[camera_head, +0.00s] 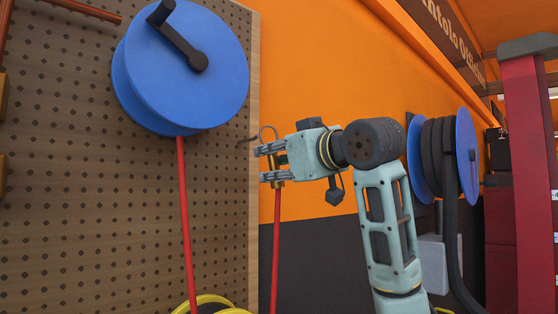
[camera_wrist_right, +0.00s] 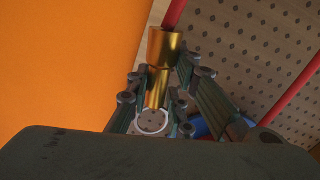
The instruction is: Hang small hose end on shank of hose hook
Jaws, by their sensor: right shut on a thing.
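The small hose end (camera_head: 278,184) is a brass fitting with a thin ring (camera_head: 268,132) above it and a red hose (camera_head: 276,240) hanging below. My right gripper (camera_head: 262,164) is shut on it, fingers pointing left toward the pegboard. In the right wrist view the brass fitting (camera_wrist_right: 162,50) lies between the fingers, with a pale ring (camera_wrist_right: 152,122) at its near end. A small dark rod, likely the hose hook (camera_head: 248,139), shows at the pegboard's right edge, just left of the ring. Whether ring and rod touch cannot be told. My left gripper is out of view.
A blue reel (camera_head: 185,75) with another red hose (camera_head: 185,220) is on the pegboard (camera_head: 70,200), left of the gripper. A second blue reel (camera_head: 466,150) and a red post (camera_head: 530,170) stand at right. Yellow-rimmed items (camera_head: 215,300) show at the bottom.

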